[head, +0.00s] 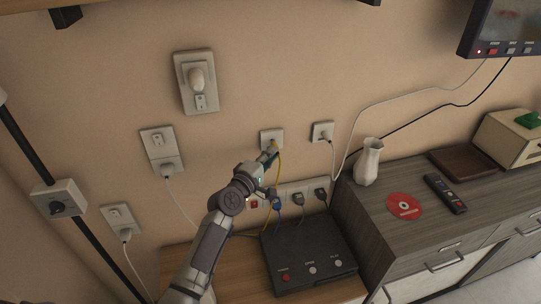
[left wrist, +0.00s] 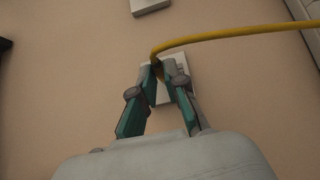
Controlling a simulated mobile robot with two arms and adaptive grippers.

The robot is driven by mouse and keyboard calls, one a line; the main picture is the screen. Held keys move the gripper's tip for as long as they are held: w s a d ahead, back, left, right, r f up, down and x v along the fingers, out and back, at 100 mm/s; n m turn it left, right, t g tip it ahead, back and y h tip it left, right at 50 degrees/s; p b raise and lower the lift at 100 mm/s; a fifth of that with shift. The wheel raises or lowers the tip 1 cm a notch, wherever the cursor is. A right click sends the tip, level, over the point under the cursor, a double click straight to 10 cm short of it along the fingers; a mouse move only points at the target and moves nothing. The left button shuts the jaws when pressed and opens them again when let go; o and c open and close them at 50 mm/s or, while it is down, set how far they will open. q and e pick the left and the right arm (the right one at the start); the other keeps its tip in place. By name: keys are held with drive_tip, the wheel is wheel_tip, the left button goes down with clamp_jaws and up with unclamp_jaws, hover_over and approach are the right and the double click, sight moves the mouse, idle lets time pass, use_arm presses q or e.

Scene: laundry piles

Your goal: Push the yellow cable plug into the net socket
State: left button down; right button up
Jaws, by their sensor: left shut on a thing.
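My left gripper (head: 270,153) is up at a small white wall socket plate (head: 267,134), the likely net socket; no label is readable. The gripper is shut on the yellow cable plug, which is mostly hidden between the fingers. In the left wrist view the fingertips (left wrist: 161,68) are in front of the plate (left wrist: 150,60), and the yellow cable (left wrist: 240,33) leaves them toward the right. In the head view the cable (head: 280,168) hangs down from the plate. The plug appears at or very near the plate; I cannot tell how deep it sits. My right gripper is not in view.
Another wall plate (head: 322,132) with a white plug is to the right. Below are a power strip (head: 291,190) with plugs and a black box (head: 308,257) with buttons. A white vase (head: 368,162) stands on the dresser. More outlets (head: 158,142) are to the left.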

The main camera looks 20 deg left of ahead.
use_arm(q)
drive_tip(key=shift+w+a+b, duration=0.35)
drive_tip(key=shift+w, duration=0.15)
idle(0.4)
drive_tip(key=c, duration=1.1)
unclamp_jaws()
drive_tip(key=shift+c, duration=0.2)
drive_tip(key=s+d+p, duration=0.4)
drive_tip(key=s+d, duration=0.1)
drive_tip(key=s, duration=0.2)
drive_tip(key=shift+s, duration=0.25)
drive_tip(key=shift+d, duration=0.1)
